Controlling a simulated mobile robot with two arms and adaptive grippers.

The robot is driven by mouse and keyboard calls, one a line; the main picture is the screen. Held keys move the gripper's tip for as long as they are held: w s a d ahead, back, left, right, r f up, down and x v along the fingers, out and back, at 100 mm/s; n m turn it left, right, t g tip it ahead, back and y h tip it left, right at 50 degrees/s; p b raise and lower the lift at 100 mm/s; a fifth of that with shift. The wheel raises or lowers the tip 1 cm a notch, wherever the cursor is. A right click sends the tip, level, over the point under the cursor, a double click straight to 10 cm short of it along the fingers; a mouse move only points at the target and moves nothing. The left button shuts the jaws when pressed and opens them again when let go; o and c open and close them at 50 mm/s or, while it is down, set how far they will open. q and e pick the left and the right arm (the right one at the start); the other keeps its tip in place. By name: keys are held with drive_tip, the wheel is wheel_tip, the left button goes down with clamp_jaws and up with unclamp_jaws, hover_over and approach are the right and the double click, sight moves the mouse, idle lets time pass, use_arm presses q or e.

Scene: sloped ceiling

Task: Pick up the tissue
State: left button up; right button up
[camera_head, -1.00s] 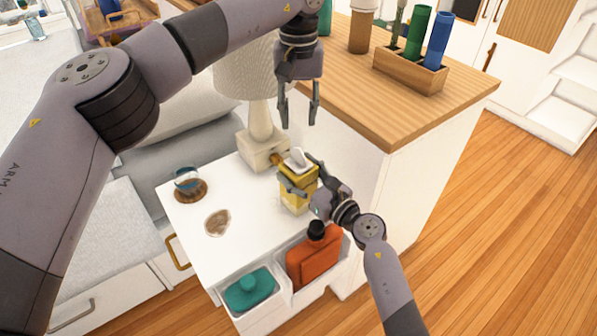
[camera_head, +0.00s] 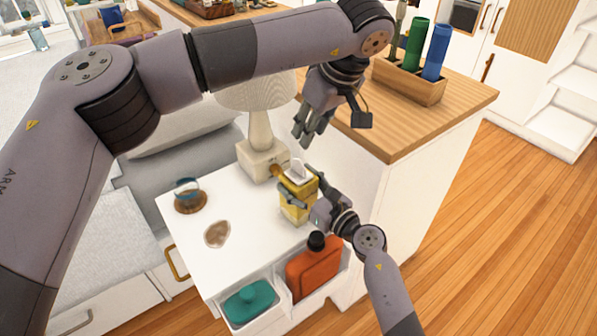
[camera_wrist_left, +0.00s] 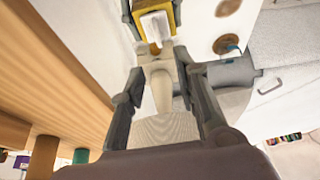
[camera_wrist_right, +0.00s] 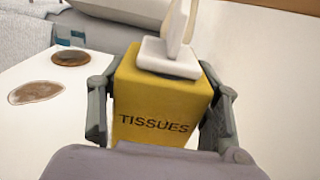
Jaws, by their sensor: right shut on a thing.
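A yellow tissue box (camera_head: 296,205) stands on the white bedside table (camera_head: 190,232). A white tissue (camera_head: 298,171) sticks up from its top. My right gripper (camera_head: 300,190) is shut on the tissue box; the right wrist view shows a finger on each side of the box (camera_wrist_right: 162,105), with the tissue (camera_wrist_right: 176,40) above. My left gripper (camera_head: 306,138) is open and empty, above and behind the box. In the left wrist view the tissue (camera_wrist_left: 155,26) shows beyond the spread fingers (camera_wrist_left: 165,95).
A lamp (camera_head: 260,130) stands close behind the box. A blue cup (camera_head: 187,190) and a brown flat item (camera_head: 217,234) lie to the left. An orange bottle (camera_head: 313,265) and a teal item (camera_head: 248,302) sit in front bins. A wooden counter (camera_head: 400,125) rises behind right.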

sight(298, 159)
use_arm(q)
drive_tip(key=x, duration=1.2)
drive_tip(key=shift+w, duration=0.1)
drive_tip(key=shift+d, duration=0.1)
drive_tip(key=shift+c, duration=0.6)
drive_tip(key=shift+r, duration=0.1)
clamp_jaws()
